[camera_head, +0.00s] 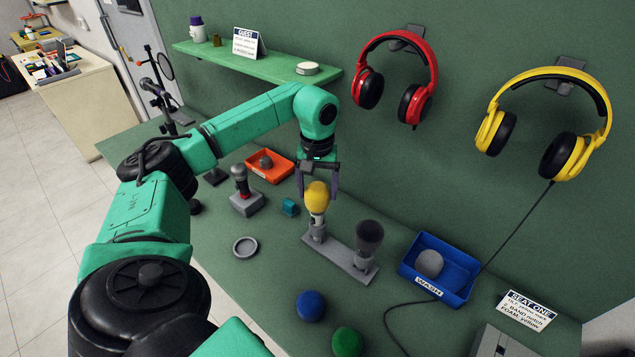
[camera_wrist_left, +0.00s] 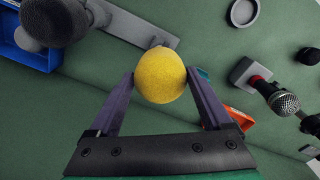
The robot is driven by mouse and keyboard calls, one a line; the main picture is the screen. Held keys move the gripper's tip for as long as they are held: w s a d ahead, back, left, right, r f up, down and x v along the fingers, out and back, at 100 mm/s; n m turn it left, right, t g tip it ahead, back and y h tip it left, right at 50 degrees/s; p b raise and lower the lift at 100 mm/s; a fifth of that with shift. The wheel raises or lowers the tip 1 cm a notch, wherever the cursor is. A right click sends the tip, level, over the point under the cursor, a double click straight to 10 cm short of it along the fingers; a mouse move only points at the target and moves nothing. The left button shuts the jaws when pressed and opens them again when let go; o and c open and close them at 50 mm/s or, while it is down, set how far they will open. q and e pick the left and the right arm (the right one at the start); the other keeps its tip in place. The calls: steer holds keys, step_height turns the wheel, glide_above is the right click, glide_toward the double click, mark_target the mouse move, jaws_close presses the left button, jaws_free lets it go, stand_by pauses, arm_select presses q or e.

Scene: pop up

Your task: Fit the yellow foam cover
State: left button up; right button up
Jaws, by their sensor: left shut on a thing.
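The yellow foam cover (camera_head: 317,196) is at the top of a microphone with a pale band (camera_head: 318,222), in the left socket of a grey two-place stand (camera_head: 341,259). My left gripper (camera_head: 318,193) comes down from above with its fingers on either side of the foam. In the left wrist view the yellow foam (camera_wrist_left: 160,75) sits between the two fingertips (camera_wrist_left: 163,80), which are shut on its sides. How far the foam sits over the microphone head is hidden. A dark microphone head (camera_head: 370,236) stands in the stand's right socket. My right gripper is not in view.
Blue (camera_head: 311,305) and green (camera_head: 347,342) foam balls lie on the table in front. A blue WASH tray (camera_head: 463,294) holds a grey ball. An orange tray (camera_head: 284,173) and a microphone on a grey block (camera_head: 245,203) stand left. Headphones hang on the wall.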

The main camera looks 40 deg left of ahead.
arm_select(q)
steer(key=shift+f+b, duration=0.85)
steer(key=shift+f, duration=0.55)
steer(key=o, duration=1.2)
steer(key=shift+c, duration=0.2)
step_height(320, 180, up, 7)
steer(key=shift+w+r+b, duration=0.1)
steer(key=shift+b, duration=0.4)
step_height(320, 180, up, 7)
steer(key=p, duration=0.2)
steer(key=shift+r, duration=0.2)
